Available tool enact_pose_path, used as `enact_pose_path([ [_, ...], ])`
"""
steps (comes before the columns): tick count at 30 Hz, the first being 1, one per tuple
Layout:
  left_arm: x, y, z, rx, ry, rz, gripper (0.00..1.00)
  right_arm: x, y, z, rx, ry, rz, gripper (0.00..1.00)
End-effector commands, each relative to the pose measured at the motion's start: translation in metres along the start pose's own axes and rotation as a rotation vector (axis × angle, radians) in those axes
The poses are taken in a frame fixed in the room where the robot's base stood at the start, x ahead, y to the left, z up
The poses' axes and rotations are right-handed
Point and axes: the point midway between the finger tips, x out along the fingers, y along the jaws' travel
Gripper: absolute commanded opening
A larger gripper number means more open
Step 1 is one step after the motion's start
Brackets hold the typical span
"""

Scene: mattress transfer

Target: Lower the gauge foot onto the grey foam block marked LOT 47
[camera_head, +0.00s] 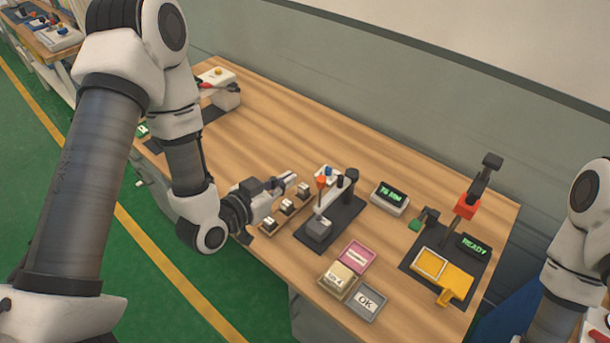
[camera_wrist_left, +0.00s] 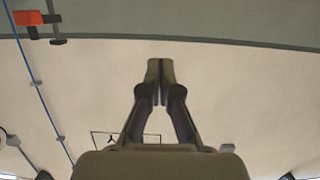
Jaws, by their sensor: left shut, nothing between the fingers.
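The gauge stands on a black base plate (camera_head: 343,232) in the head view, with a pale arm, a dark post and an orange-red knob (camera_head: 321,182). A grey block (camera_head: 318,230) sits at the front of that plate; I cannot read a lot mark on it. The gauge foot is too small to make out, so I cannot tell whether it touches the block. My left gripper (camera_head: 288,181) is shut and empty, just left of the knob and above the row of small blocks. Its closed fingers (camera_wrist_left: 160,72) show in the left wrist view. My right gripper is out of view.
Several small labelled blocks (camera_head: 288,208) stand left of the gauge. A lit display (camera_head: 390,198) stands right of it. Pink (camera_head: 356,256), cream (camera_head: 335,281) and grey OK (camera_head: 366,301) trays lie in front. A yellow fixture (camera_head: 455,287) with a READY display (camera_head: 473,246) is at right.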

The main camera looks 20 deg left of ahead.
Motion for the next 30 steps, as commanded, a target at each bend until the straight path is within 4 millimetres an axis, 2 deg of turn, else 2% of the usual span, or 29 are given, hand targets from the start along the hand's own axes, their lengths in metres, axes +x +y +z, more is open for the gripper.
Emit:
enact_pose_path([
  [1, 0.005, 0.0, 0.009, 0.003, 0.005, 0.002, 0.0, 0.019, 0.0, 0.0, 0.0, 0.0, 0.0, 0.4],
  [6, 0.016, 0.0, 0.011, 0.005, 0.005, 0.005, 0.0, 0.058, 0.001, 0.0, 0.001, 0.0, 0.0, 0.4],
  [17, 0.023, 0.001, 0.011, 0.002, 0.003, -0.002, 0.0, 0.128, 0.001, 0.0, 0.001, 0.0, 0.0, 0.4],
  [18, 0.03, 0.001, 0.0, 0.006, -0.004, -0.002, 0.0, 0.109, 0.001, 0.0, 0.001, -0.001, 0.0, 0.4],
  [27, 0.093, 0.001, -0.002, 0.004, -0.004, 0.0, 0.0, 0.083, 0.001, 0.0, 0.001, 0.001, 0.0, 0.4],
  [28, 0.099, 0.002, -0.001, 0.003, -0.004, 0.001, 0.0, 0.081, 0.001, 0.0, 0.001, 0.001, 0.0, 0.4],
  [30, 0.1, 0.001, 0.017, -0.003, -0.008, -0.001, 0.0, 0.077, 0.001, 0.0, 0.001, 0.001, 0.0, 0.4],
])
